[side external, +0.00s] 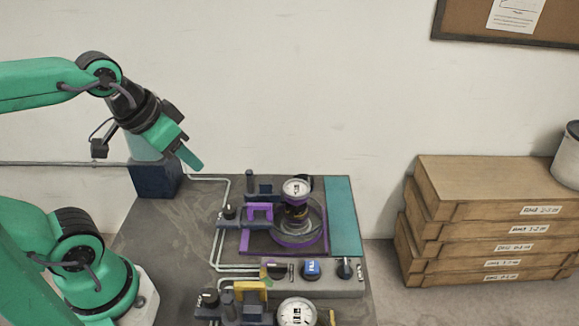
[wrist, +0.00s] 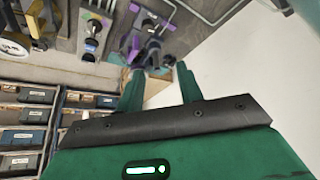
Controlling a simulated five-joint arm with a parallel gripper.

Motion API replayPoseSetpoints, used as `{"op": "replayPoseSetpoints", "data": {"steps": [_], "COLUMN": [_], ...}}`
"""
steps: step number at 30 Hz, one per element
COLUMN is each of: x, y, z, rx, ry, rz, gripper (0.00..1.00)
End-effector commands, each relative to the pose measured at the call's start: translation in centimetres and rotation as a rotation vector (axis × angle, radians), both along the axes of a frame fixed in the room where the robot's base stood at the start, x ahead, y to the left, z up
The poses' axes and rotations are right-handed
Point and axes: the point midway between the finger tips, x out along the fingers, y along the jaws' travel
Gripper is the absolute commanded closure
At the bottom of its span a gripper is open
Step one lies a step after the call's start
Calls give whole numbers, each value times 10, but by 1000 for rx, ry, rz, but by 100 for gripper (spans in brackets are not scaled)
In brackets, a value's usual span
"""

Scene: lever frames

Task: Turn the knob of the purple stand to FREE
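The purple stand (side external: 262,247) is on the table, with a purple clamp (side external: 260,211), a purple ring and a white-faced dial (side external: 297,188). A small black knob (side external: 229,212) is at its left. A grey panel in front carries a dark knob (side external: 283,270), a blue knob (side external: 311,268) and a black knob (side external: 345,267). The labels are too small to read, so FREE cannot be made out. My gripper (side external: 191,160) is raised left of the stand, apart from it. In the wrist view its two green fingers (wrist: 157,76) are spread and empty, and purple parts (wrist: 133,42) show beyond them.
A yellow clamp (side external: 250,291) and a second dial (side external: 298,311) are at the front. A dark blue box (side external: 155,180) is at the back left. A teal strip (side external: 343,215) lies right of the stand. Wooden boxes (side external: 490,190) are stacked further right.

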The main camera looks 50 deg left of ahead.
Motion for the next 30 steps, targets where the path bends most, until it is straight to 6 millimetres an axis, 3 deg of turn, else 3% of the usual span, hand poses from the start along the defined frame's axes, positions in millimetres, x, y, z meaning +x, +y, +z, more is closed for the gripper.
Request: {"op": "replayPoseSetpoints", "data": {"steps": [4,7,19,30], "x": [0,0,14,43], "y": [0,0,-4,-13], "z": [0,0,-11,-43], "rx": [0,0,48,123], "ry": [0,1,108,326], "rz": [0,-1,-117,-386], "gripper": [64,52,52,52]}}
